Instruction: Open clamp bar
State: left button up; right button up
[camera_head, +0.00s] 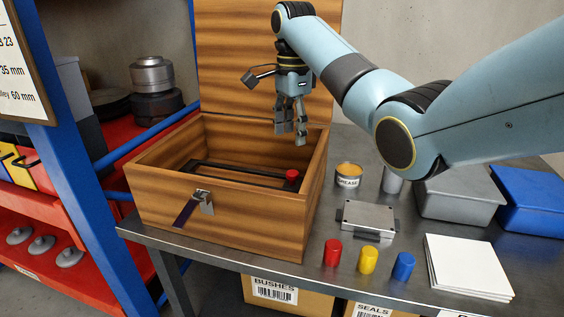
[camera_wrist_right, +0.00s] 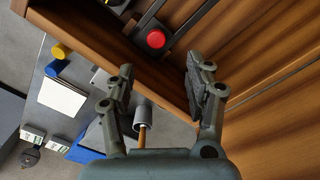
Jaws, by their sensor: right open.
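An open wooden box (camera_head: 255,225) stands on the metal table with its lid (camera_head: 225,60) raised at the back. Inside it lies a black clamp bar (camera_head: 240,174) with a red knob (camera_head: 292,175) at its right end. The bar appears flat across the box. The red knob also shows in the right wrist view (camera_wrist_right: 156,39), beyond the fingers. My right gripper (camera_head: 290,138) hangs fingers down above the box's back right part, open and empty. Its spread fingers show in the right wrist view (camera_wrist_right: 160,72), apart from the knob. My left gripper is not in view.
A metal latch (camera_head: 204,200) is on the box front. Right of the box are a grease tin (camera_head: 348,175), a grey metal device (camera_head: 368,219), red, yellow and blue cylinders (camera_head: 368,259), white sheets (camera_head: 468,266) and lidded bins (camera_head: 460,193). A blue-framed shelf (camera_head: 75,140) stands left.

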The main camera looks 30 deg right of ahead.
send_over(293, 172)
notch_tip(293, 172, down, 6)
jog(key=shift+s+a, duration=0.15)
notch_tip(293, 172, down, 3)
jog(key=shift+r, duration=0.1)
jog(key=shift+f, duration=0.65)
jog(key=shift+c, duration=0.6)
jog(key=c, duration=0.4)
grip_shut()
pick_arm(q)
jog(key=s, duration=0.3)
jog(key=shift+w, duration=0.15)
